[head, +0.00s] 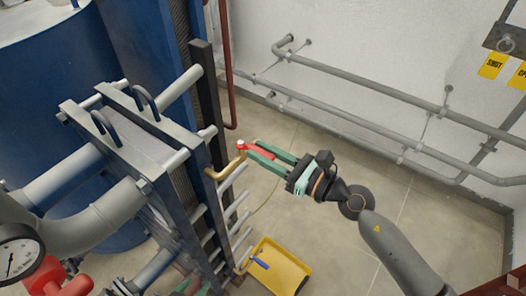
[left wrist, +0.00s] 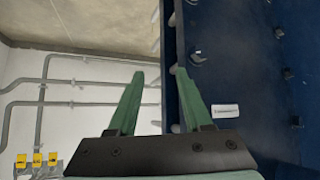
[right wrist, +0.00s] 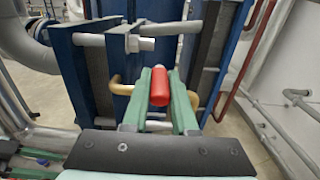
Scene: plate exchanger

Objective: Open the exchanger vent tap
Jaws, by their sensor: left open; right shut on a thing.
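The vent tap's brass pipe (head: 228,168) comes off the side of the plate exchanger (head: 150,150) and bends upward. Its red lever handle (head: 259,150) sticks out to the right, away from the exchanger. My right gripper (head: 262,153) is shut on the red lever. In the right wrist view the red lever (right wrist: 160,87) lies between the green fingers, with brass pipe (right wrist: 121,86) showing beside them. My left gripper (left wrist: 155,75) is open, with nothing held between its fingers, close to a dark blue panel (left wrist: 240,70).
A yellow tray (head: 290,272) with a blue-handled tool (head: 259,264) stands on the floor below the tap. Grey pipes (head: 360,115) run along the wall. A pressure gauge (head: 15,257) and red valve (head: 55,282) are at lower left.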

